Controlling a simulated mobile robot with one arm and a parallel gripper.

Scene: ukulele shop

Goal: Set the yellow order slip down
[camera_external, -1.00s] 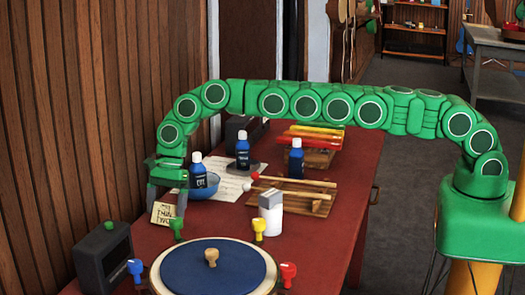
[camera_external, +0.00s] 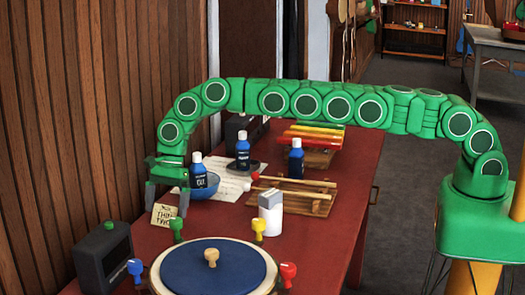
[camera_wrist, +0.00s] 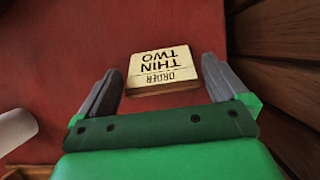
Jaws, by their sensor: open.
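In the wrist view the slip (camera_wrist: 163,66) shows dark lettering, upside down, and a brown near edge. My gripper (camera_external: 167,204) is open just above it, pointing down. In the wrist view one finger is on each side of the slip, with a gap at both sides, so neither finger grips it. The slip's underside is hidden; it appears to rest on the red table (camera_wrist: 60,60).
A white bottle (camera_external: 270,213) stands to the right. The wooden wall (camera_external: 60,120) is close on the left.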

